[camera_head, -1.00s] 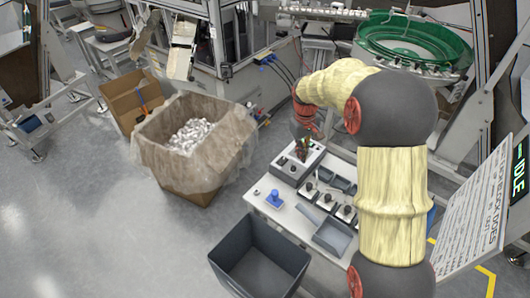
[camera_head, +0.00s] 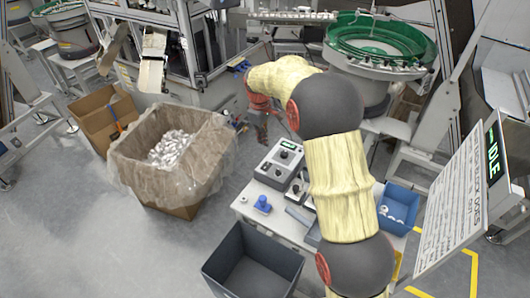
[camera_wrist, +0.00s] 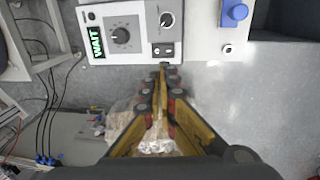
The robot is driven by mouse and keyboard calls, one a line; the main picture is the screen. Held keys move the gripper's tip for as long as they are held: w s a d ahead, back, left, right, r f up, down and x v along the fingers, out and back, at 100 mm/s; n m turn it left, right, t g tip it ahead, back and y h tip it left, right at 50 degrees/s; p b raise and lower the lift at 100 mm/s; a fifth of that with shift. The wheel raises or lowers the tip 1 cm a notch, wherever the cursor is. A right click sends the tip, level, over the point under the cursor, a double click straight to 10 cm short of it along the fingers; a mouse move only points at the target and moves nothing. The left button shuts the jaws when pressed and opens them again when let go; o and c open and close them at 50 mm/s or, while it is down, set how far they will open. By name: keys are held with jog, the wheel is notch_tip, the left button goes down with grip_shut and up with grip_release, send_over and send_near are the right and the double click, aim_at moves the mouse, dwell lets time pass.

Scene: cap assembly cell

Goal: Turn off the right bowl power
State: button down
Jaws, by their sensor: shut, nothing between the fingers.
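A grey-and-white control box (camera_head: 279,165) with a lit display and a dial stands at the table's far corner. In the wrist view, this control box (camera_wrist: 120,33) shows a green "WAIT" display, a large black knob (camera_wrist: 121,35), a smaller selector knob (camera_wrist: 167,19) and a dark rocker switch (camera_wrist: 163,50) near its edge. My gripper (camera_wrist: 163,68) is shut and empty, its tips just off the box edge by the rocker switch. Whether they touch is unclear. In the head view my gripper (camera_head: 262,135) hangs beyond the box. Labels naming the right bowl are not readable.
A blue button piece (camera_head: 263,204) stands on the white table (camera_head: 244,210). A dark bin (camera_head: 252,265) is in front, a lined carton (camera_head: 172,155) at left, and a blue bin (camera_head: 398,207) at right. A green bowl feeder (camera_head: 380,45) stands behind. An "IDLE" sign (camera_head: 493,150) is at right.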

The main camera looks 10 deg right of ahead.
aim_at(265, 167)
jog(key=f+b, duration=0.1)
jog(key=f, duration=0.3)
jog(key=d+f+b, duration=0.1)
jog(key=f, duration=0.4)
jog(key=w+f+b, duration=0.1)
jog(key=f, duration=0.3)
jog(key=shift+d+f, duration=0.15)
jog(key=shift+f, duration=0.1)
jog(key=shift+d+p, duration=0.1)
jog(key=shift+p, duration=0.45)
jog(key=shift+w+d+f+g+y+p, duration=0.15)
jog(key=shift+g+y+p, duration=0.25)
jog(key=shift+p, duration=0.55)
jog(key=shift+f+b, duration=0.3)
jog(key=shift+s+a, duration=0.7)
notch_tip(265, 167, up, 14)
jog(key=a+p, duration=0.1)
jog(key=p, duration=0.3)
jog(key=shift+s, duration=0.4)
